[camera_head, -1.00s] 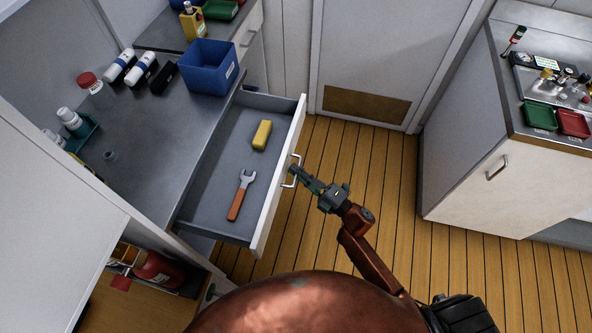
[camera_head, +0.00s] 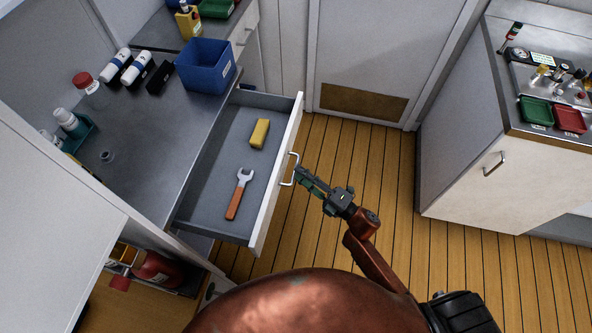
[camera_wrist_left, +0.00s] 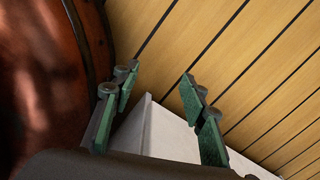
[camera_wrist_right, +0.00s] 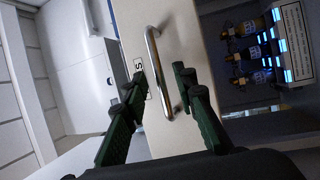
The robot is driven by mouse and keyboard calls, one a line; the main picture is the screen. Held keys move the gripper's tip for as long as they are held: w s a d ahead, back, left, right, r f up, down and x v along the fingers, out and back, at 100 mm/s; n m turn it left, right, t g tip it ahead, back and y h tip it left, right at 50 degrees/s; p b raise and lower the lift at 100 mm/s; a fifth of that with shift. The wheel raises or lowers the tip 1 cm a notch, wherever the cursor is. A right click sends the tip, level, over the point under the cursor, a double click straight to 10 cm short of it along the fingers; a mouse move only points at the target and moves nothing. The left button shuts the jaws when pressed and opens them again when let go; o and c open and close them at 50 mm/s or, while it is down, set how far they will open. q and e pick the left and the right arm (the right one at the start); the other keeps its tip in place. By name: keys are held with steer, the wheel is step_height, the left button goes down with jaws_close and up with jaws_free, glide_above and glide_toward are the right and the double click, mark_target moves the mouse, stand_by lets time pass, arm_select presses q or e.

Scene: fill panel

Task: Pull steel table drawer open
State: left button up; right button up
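The steel table (camera_head: 140,155) stands at left with its drawer (camera_head: 213,170) pulled well out. The drawer's pale front (camera_head: 272,195) carries a metal bar handle (camera_head: 289,170), also large in the right wrist view (camera_wrist_right: 155,65). A wrench with an orange grip (camera_head: 238,195) and a yellow block (camera_head: 259,133) lie inside. My right gripper (camera_head: 301,175) is just outside the handle. In the right wrist view its fingers (camera_wrist_right: 157,85) are spread, with the handle in line with the gap and not clamped. My left gripper (camera_wrist_left: 160,85) is open and empty in the left wrist view; the head view does not show it.
A blue bin (camera_head: 208,68), white bottles and a red-capped jar (camera_head: 90,90) stand on the table. A white cabinet (camera_head: 490,165) with trays on top is at right. Wooden floor (camera_head: 370,180) lies clear between them. A red extinguisher (camera_head: 155,268) is at lower left.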

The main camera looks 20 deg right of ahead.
steer(key=v, duration=0.9)
steer(key=shift+s, duration=0.1)
